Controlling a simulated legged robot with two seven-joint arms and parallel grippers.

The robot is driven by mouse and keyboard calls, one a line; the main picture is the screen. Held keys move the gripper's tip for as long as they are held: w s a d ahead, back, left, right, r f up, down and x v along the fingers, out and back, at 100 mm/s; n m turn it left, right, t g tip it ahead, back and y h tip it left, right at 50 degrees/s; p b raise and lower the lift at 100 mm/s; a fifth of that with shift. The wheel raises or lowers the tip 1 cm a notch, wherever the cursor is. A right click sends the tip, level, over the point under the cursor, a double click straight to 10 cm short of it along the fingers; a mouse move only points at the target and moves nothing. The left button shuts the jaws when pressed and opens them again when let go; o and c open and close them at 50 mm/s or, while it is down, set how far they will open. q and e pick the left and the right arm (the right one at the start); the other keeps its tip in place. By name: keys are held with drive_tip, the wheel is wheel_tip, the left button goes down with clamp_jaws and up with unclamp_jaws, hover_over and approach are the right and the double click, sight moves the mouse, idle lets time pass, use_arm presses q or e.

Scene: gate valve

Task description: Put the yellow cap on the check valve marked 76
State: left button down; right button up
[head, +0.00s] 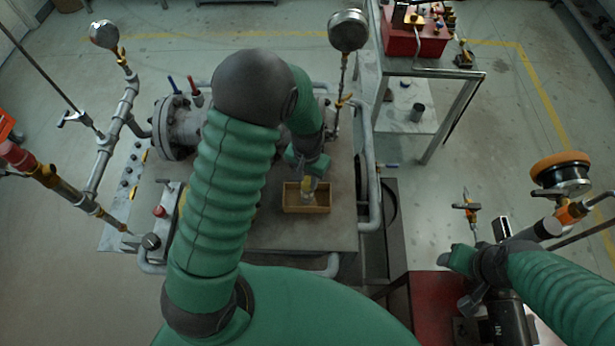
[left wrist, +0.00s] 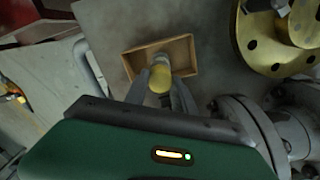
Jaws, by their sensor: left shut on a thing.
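My left gripper (head: 308,180) points down over a small wooden tray (head: 290,208) on the bench. In the left wrist view its two grey fingers (left wrist: 161,90) are shut on the yellow cap (left wrist: 160,78), above or inside the tray (left wrist: 131,66); the height is unclear. A pale part (left wrist: 160,59) shows just beyond the cap; I cannot tell whether it is joined to it. The cap also shows small in the head view (head: 307,184). My right gripper (head: 462,283) is at the lower right, its fingers unclear. No marking 76 is readable, so I cannot identify that check valve.
Flanged pipework (head: 178,127) stands on the bench's left, with gauges on tall stems, one gauge (head: 348,30) behind the tray. A grey pipe rail (head: 368,180) edges the bench's right. A brass flange (left wrist: 262,45) is close in the left wrist view. Bare bench top surrounds the tray.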

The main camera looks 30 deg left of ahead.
use_arm(q)
drive_tip(key=shift+c, duration=2.4)
unclamp_jaws()
wheel_tip(320, 180, up, 8)
drive_tip(key=p, duration=0.7)
